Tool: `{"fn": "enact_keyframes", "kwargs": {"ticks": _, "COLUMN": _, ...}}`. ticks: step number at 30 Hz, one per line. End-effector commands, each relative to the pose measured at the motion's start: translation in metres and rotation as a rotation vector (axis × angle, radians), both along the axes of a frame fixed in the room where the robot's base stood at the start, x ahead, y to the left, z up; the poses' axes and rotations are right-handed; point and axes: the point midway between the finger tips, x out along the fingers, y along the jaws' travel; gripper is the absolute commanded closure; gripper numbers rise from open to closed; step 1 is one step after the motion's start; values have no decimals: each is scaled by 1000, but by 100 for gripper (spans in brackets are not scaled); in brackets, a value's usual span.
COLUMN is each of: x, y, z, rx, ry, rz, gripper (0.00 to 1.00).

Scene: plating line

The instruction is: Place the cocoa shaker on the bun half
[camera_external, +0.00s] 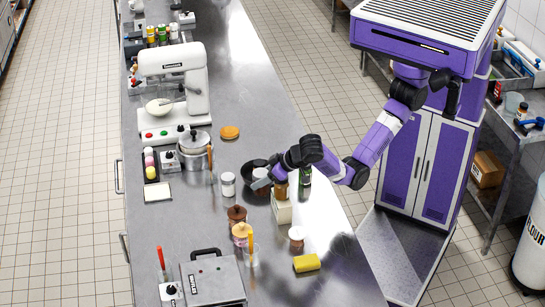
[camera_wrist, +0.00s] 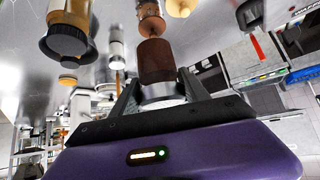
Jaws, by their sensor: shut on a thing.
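My gripper (camera_external: 280,178) is shut on the cocoa shaker, a brown cylinder with a silvery end. In the wrist view the shaker (camera_wrist: 157,62) sits between the fingers. In the external view the brown shaker (camera_external: 281,191) shows just below the dark gripper, over a cream block; I cannot tell whether they touch. The bun half (camera_external: 229,132) is a flat orange-brown round lying on the steel counter, farther back and left of my gripper. A small tan disc in the wrist view (camera_wrist: 67,79) looks like it.
The cream block (camera_external: 282,211) stands under the shaker. A black round thing (camera_external: 255,168) and a white jar (camera_external: 228,184) stand left of my gripper. Brown-topped jars (camera_external: 237,214) and a yellow sponge (camera_external: 307,263) are nearer the front. The counter around the bun half is clear.

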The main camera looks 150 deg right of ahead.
Motion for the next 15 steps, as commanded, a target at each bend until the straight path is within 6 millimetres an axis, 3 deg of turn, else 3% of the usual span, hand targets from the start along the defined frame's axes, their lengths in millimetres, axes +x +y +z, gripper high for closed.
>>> {"fn": "enact_keyframes", "kwargs": {"ticks": 5, "x": -33, "y": -57, "z": 7, "rx": -1, "ry": -2, "rz": -105, "gripper": 100}}
{"fn": "enact_keyframes", "kwargs": {"ticks": 15, "x": -132, "y": -194, "z": 15, "rx": 0, "ry": -2, "rz": -330, "gripper": 100}}
